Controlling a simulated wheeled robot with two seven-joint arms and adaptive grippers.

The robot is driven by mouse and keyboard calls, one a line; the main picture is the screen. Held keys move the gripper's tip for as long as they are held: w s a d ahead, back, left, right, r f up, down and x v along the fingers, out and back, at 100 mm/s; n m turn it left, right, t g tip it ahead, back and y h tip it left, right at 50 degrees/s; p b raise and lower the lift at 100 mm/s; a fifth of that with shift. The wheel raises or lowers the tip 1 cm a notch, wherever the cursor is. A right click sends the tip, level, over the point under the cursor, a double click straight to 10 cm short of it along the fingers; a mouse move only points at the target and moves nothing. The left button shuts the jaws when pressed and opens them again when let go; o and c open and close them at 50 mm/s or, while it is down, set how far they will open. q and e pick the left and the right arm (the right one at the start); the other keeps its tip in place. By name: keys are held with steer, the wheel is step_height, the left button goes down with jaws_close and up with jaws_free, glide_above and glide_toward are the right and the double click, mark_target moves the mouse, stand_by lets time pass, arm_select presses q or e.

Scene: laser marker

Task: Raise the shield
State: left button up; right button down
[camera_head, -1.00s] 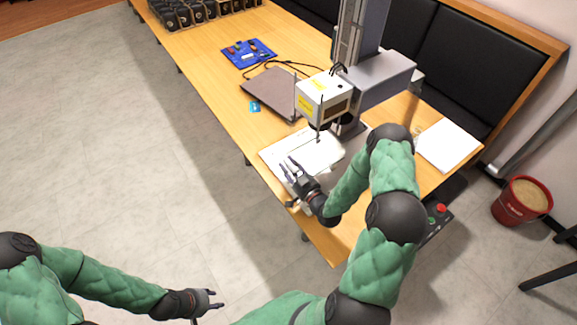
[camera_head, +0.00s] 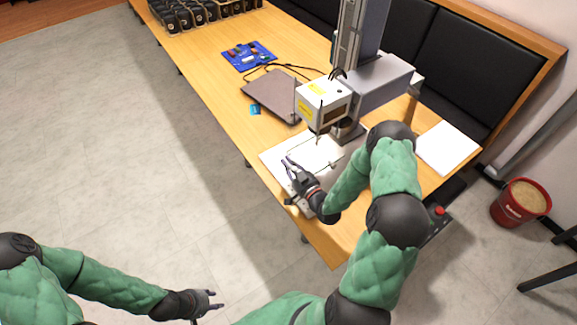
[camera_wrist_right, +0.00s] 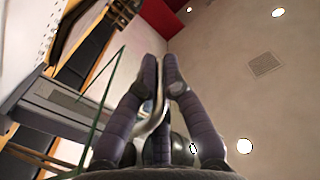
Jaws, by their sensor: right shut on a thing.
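The laser marker (camera_head: 325,101) stands on the table with its white head above a pale base plate (camera_head: 275,158). The shield (camera_wrist_right: 103,112) shows in the right wrist view as a clear pane with a green edge, left of my fingers. In the head view the pane is hard to make out. My right gripper (camera_head: 291,165) is at the front of the base plate, below the head. In the wrist view my right gripper (camera_wrist_right: 161,65) is shut on a curved metal handle (camera_wrist_right: 156,120), partly hidden between the fingers. My left gripper (camera_head: 220,299) is empty over the floor, its fingers apart.
A dark laptop (camera_head: 272,95) and a blue mat (camera_head: 248,56) with small items lie on the table further back. A white sheet (camera_head: 447,148) lies on the right. A red bucket (camera_head: 520,202) stands on the floor at right.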

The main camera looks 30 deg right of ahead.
step_height(320, 180, up, 11)
steer(key=p, duration=0.4)
steer(key=shift+p, duration=0.3)
steer(key=c, duration=1.4)
jaws_free()
steer(key=shift+o, duration=0.2)
steer(key=s, duration=1.2)
steer(key=shift+d, duration=0.35)
